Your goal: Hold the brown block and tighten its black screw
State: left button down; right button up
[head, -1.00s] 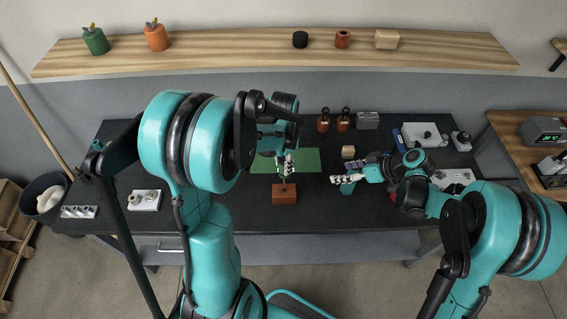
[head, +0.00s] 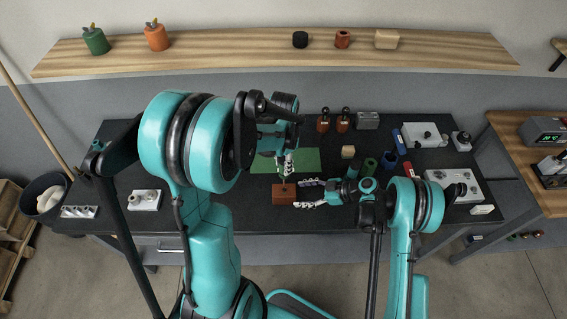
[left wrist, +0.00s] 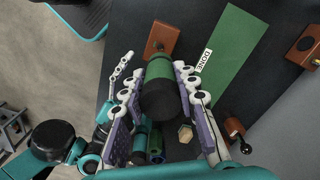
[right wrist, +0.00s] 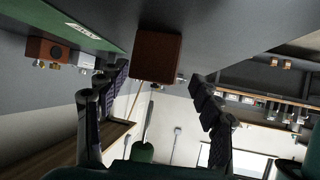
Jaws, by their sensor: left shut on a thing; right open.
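The brown block (head: 285,196) stands on the black table near its front; it also shows in the left wrist view (left wrist: 163,38) and the right wrist view (right wrist: 158,58). My left gripper (head: 285,168) is above the block, shut on a green driver with a dark end (left wrist: 159,92). The driver points down at the block's top. I cannot tell whether its tip touches the black screw, which I cannot make out clearly. My right gripper (head: 308,194) is low, just right of the block. It is open, with the block ahead between its fingers in the right wrist view.
A green mat (head: 305,158) labelled DONE lies behind the block. A wooden cube (head: 348,152), a green cylinder (head: 370,167) and a blue holder (head: 389,161) stand to its right. Brown pieces with black knobs (head: 323,123) stand behind. The table left of the block is mostly clear.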

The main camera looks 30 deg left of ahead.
aim_at(287, 194)
jog(key=shift+x, duration=3.4)
jog(key=shift+c, duration=0.6)
jog(key=c, duration=0.9)
jog(key=o, duration=1.2)
jog(key=shift+c, duration=0.2)
jog(key=shift+r+b, duration=0.25)
jog(key=shift+b, duration=0.1)
jog(key=c, duration=1.4)
